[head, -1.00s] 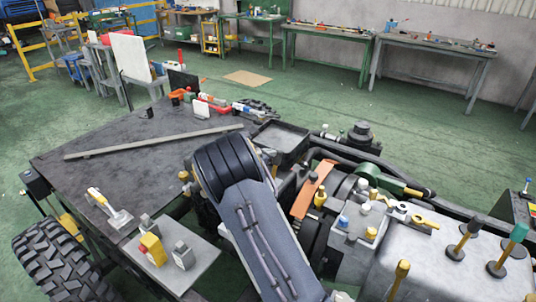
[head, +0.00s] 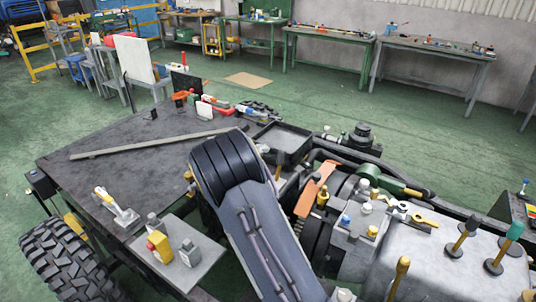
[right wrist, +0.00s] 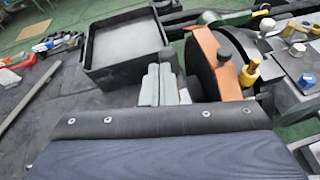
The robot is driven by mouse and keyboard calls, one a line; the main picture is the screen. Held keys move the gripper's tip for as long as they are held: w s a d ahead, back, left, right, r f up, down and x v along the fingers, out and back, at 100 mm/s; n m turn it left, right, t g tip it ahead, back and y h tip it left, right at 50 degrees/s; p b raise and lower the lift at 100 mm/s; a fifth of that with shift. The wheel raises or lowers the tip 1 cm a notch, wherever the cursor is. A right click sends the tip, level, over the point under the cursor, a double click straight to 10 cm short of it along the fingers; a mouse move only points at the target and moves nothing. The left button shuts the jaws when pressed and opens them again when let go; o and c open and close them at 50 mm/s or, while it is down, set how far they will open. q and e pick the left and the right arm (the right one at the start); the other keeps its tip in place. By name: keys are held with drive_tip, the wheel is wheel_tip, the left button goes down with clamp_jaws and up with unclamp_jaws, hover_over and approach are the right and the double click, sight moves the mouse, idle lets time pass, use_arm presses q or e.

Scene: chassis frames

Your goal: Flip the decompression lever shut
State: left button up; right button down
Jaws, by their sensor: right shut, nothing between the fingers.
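A small yellow lever handle (head: 424,220) lies nearly flat on top of the engine, beside a grey fitting (head: 399,210). I cannot tell for sure that it is the decompression lever. My right arm reaches in from the bottom of the head view and hides its own gripper there. In the right wrist view my right gripper (right wrist: 158,80) shows two grey fingers shut together, with nothing between them. They are left of the orange guard (right wrist: 205,55) and the yellow knob (right wrist: 250,74), near the black tray's corner. My left gripper is not in view.
The black tray (head: 284,139) sits behind the right wrist. A dark flat deck (head: 110,170) with a long bar lies to the left. A grey plate (head: 205,275) carries a yellow block. Upright levers (head: 463,240) stand on the grey housing at right.

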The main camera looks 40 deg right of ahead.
wheel_tip(320, 180, up, 6)
drive_tip(key=a, duration=0.2)
drive_tip(key=shift+w+a+b, duration=0.15)
drive_tip(key=shift+a+b, duration=0.05)
drive_tip(key=shift+b, duration=0.15)
drive_tip(key=shift+a, duration=0.1)
drive_tip(key=shift+f, duration=0.1)
drive_tip(key=s+a+f+m+y, duration=0.2)
drive_tip(key=s+f+m+y, duration=0.15)
drive_tip(key=s, duration=0.35)
drive_tip(key=s+a+f+m+y, duration=0.25)
drive_tip(key=s+m+y, duration=0.25)
drive_tip(key=s, duration=0.3)
drive_tip(key=s+a+m+t+y, duration=0.4)
drive_tip(key=s+a+m+y, duration=0.4)
drive_tip(key=s+a, duration=1)
drive_tip(key=a+m, duration=0.3)
drive_tip(key=shift+s+m+y, duration=0.35)
drive_tip(key=shift+s, duration=0.05)
drive_tip(key=shift+r, duration=0.1)
